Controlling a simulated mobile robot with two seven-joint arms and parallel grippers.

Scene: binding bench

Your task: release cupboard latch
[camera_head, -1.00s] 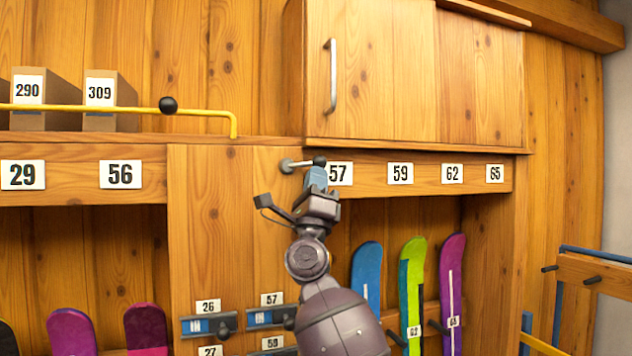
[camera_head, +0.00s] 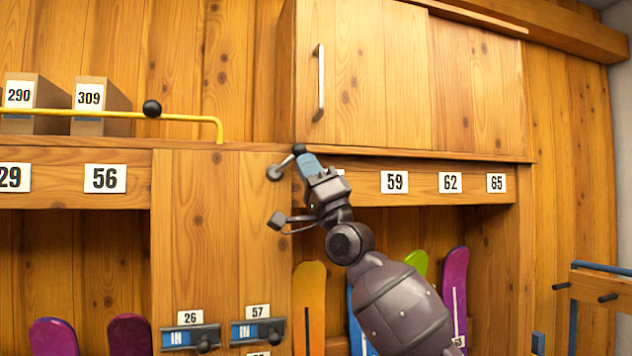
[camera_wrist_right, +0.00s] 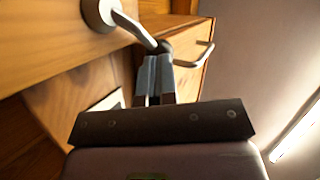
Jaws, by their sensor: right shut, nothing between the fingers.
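The cupboard latch is a short metal lever on a round base (camera_head: 275,173), with a black knob (camera_head: 299,149) at its free end. It sits on the wooden front just below the cupboard's left corner, and the lever slants up to the right. My right gripper (camera_head: 304,160) is shut and empty, its blue-grey fingertips just under the knob and apparently touching it. In the right wrist view the fingertips (camera_wrist_right: 155,72) are close together below the knob (camera_wrist_right: 163,47). The cupboard door (camera_head: 365,75) looks shut and has a vertical metal handle (camera_head: 320,85). My left gripper is out of view.
A yellow rail (camera_head: 100,114) with a black knob runs along the shelf at left, before boxes numbered 290 and 309. Colourful boards (camera_head: 309,305) stand in the bays. A rack (camera_head: 600,290) stands at right.

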